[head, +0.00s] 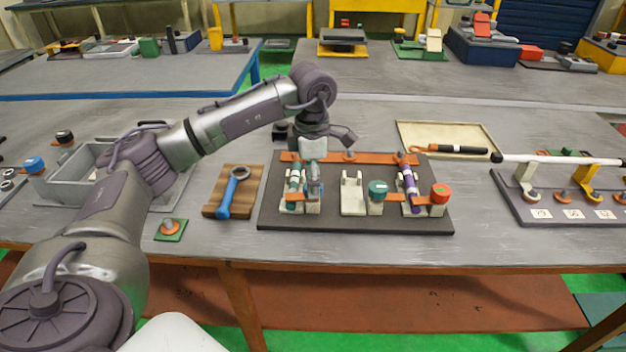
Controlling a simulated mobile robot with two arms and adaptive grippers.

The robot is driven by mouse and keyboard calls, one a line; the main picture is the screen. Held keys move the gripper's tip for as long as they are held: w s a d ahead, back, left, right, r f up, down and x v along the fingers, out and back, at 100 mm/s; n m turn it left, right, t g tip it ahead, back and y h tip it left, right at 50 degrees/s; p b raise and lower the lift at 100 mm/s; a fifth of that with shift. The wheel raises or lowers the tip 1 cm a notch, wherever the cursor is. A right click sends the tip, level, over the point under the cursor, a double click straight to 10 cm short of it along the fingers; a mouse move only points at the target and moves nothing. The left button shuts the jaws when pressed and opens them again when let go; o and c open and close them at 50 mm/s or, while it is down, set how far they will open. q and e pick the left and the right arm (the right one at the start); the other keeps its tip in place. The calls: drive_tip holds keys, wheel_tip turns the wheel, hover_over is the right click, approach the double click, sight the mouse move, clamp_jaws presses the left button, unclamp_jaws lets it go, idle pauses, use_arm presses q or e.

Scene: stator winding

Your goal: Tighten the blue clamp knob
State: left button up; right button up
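A dark fixture board (335,220) lies on the workbench and carries several clamp stations. At its left station a teal-banded cylinder (294,185) sits in a pale cradle. My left gripper (314,178) points down at this station, just right of the cylinder. Its fingers overlap the spot where a knob would sit, so no blue clamp knob shows clearly there. I cannot tell whether the fingers touch or grip anything. The middle station has a green-teal knob (377,187) and an empty cradle (352,192). The right station has a purple cylinder (408,187) and a red knob (440,191). My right gripper is out of view.
A blue-handled wrench (236,192) lies on a wooden board (214,206) left of the fixture. A blue round cap (33,165) sits far left near a grey bin (62,188). A beige tray (430,130) with an orange-and-black tool (452,149) lies behind right.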

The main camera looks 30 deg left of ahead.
use_arm(q)
drive_tip(key=shift+f, duration=0.2)
drive_tip(key=shift+d+r, duration=0.1)
wheel_tip(320, 180, up, 12)
idle(0.4)
idle(0.5)
